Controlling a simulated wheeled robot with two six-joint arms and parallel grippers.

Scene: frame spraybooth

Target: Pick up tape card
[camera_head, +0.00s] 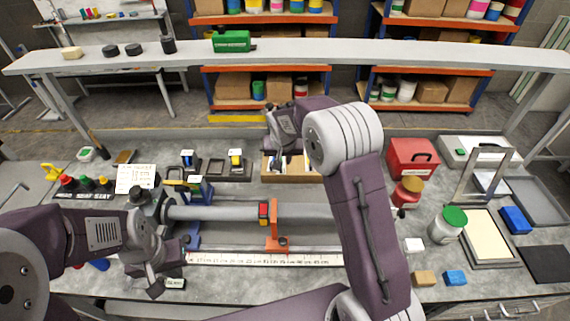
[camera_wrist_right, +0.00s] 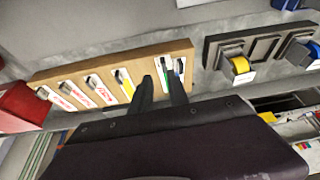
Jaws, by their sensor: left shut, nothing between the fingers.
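A wooden rack (camera_wrist_right: 75,72) holds several upright cards in slots. In the right wrist view, some are white with red marks (camera_wrist_right: 67,102), one has a yellow stripe (camera_wrist_right: 126,85) and one has a green stripe (camera_wrist_right: 167,82). I cannot read which is the tape card. My right gripper (camera_wrist_right: 162,82) is at the rack with its fingers apart, near the green-striped card; whether they touch it is unclear. In the head view the rack (camera_head: 303,178) is partly hidden by my right arm. My left gripper (camera_head: 154,288) is shut and empty over the front left of the bench.
Black tape holders (camera_wrist_right: 262,45) with yellow and blue rolls stand beside the rack. A grey tube (camera_head: 215,212) with an orange clamp (camera_head: 273,230) lies across the middle. A red box (camera_head: 411,160) and a green-lidded jar (camera_head: 447,225) stand right. A raised shelf (camera_head: 330,50) spans the back.

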